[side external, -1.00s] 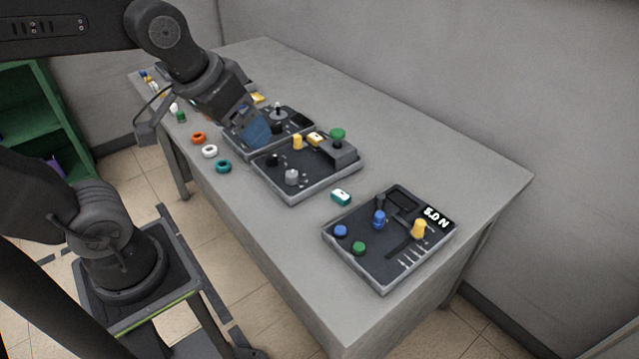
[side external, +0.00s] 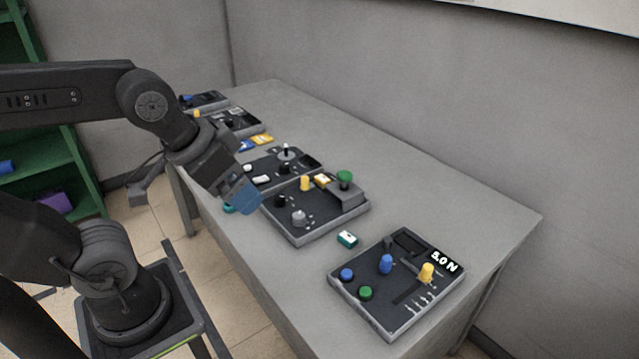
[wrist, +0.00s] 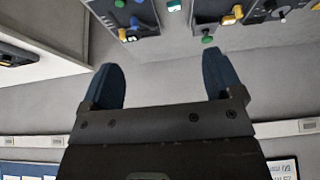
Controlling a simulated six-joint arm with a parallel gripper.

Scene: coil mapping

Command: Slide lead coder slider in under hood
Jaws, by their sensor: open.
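The middle board (side external: 310,236) has a grey raised block (side external: 348,196), perhaps the hood, with a green knob (side external: 344,177) on it. I cannot tell which part is the lead coder slider. My gripper (side external: 240,197) hangs near the left edge of this board, its blue fingers seen from the side. In the wrist view my gripper (wrist: 160,78) is open, with nothing between the two blue fingers.
A board marked 5.0 N (side external: 375,310) stands nearer the front, with blue, green and yellow knobs. A teal-and-white piece (side external: 347,239) lies between the two boards. More boards (side external: 238,121) stand farther back. The table's right strip (side external: 440,190) is clear.

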